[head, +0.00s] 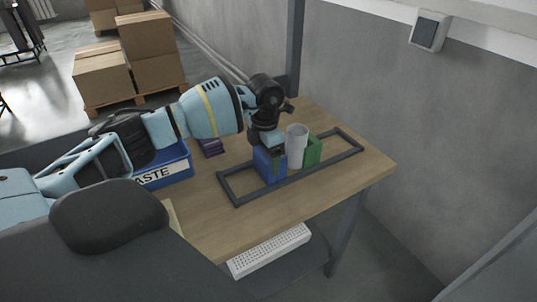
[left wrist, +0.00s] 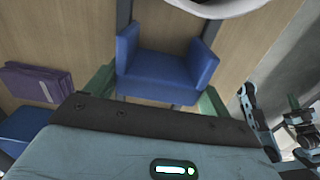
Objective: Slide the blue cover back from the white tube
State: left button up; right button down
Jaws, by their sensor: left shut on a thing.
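The blue cover (head: 268,164) is a U-shaped block inside a dark grey frame (head: 227,186) on the wooden table. My left gripper (head: 270,146) reaches down on it from above and is shut on it. In the left wrist view the blue cover (left wrist: 165,74) lies between the two fingers, its open side facing the white tube. The white tube (head: 297,141) stands upright just right of the blue cover. Its rim shows at the top of the left wrist view (left wrist: 215,6). A green block (head: 314,151) stands on the tube's far side, partly hidden by it. My right gripper is not seen.
A blue bin marked "ASTE" (head: 165,172) stands at the left on the table, under my left arm. A purple object (head: 211,147) lies behind the frame. A grey wall (head: 440,120) borders the table. The table's right end (head: 375,168) is clear.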

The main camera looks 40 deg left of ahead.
pick_arm(q)
jog(key=shift+s+a, duration=0.2)
jog(key=shift+s, duration=0.35)
jog(key=o, duration=1)
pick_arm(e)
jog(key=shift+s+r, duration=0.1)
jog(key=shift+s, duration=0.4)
pick_arm(q)
jog(key=shift+r, duration=0.2)
notch_tip(320, 180, up, 7)
jog(key=shift+r, duration=0.2)
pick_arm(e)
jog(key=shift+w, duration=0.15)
